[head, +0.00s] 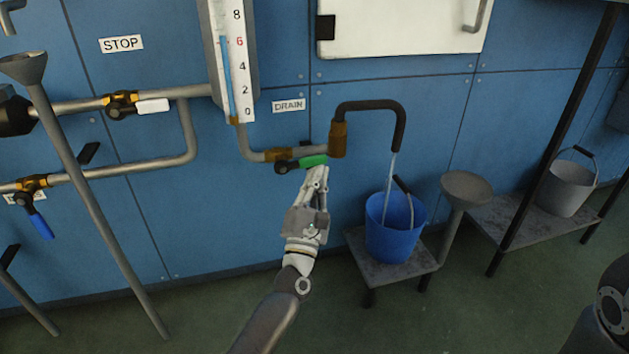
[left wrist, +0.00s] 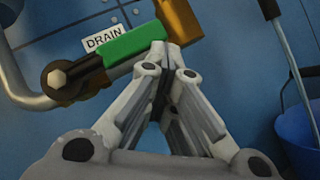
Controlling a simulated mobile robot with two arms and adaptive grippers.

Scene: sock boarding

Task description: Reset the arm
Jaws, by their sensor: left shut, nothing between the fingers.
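My left gripper (head: 318,176) is in the middle of the head view, in front of the blue panel wall. Its fingers are shut with nothing between them. The fingertips (left wrist: 162,50) are at the green-handled drain valve lever (head: 313,161), overlapping its lower edge in view; I cannot tell whether they touch. The green lever (left wrist: 132,45) lies along the pipe, below the DRAIN label (head: 289,106). Water runs from the black curved spout (head: 370,105) into a blue bucket (head: 395,228). My right gripper is not in view.
The bucket stands on a low grey stand (head: 362,248). A funnel on a post (head: 466,188) is to its right, and a grey bucket (head: 567,188) sits on a shelf farther right. Pipes with a white-handled valve (head: 152,106) and a blue-handled valve (head: 41,225) are at left.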

